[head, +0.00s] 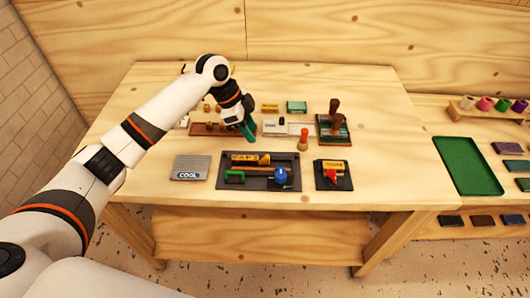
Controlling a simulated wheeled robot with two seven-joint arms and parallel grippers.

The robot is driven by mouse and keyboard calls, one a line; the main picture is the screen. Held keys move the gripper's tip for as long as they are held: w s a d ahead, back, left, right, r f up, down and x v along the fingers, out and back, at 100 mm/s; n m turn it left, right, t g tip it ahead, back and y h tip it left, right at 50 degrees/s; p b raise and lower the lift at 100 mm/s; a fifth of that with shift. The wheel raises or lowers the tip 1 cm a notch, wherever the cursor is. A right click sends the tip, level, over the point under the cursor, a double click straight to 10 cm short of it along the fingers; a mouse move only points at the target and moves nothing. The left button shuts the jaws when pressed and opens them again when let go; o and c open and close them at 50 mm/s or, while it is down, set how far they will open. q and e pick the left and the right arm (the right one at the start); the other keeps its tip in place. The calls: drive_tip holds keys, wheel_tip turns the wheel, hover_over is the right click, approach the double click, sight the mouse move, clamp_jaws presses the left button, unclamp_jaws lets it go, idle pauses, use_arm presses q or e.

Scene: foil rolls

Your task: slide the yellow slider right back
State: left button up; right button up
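I cannot make out for certain which piece is the yellow slider. A yellow and black piece (246,159) lies along the back of the dark tray (258,187) at the front middle of the table. Another yellow piece (333,166) is on the smaller black base (345,184) to its right, behind a red part. A small yellow block (270,108) lies farther back. My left gripper (248,132) points down with its teal fingertips behind the dark tray, apart from these yellow pieces. Its finger gap is too small to judge. My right gripper is out of view.
The dark tray also holds a green clamp-like part (234,177) and a blue knob (281,176). A grey box marked COOL (190,168) is at left. An orange-red peg (303,139) stands behind the tray. A green tray (467,166) is on the right side table. The table's front right is clear.

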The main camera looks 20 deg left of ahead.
sight(267, 156)
use_arm(q)
drive_tip(key=p+x, duration=0.1)
drive_tip(key=x, duration=1)
drive_tip(key=shift+d+p, duration=0.1)
drive_tip(key=shift+p, duration=0.3)
drive_tip(key=shift+c, duration=0.4)
clamp_jaws()
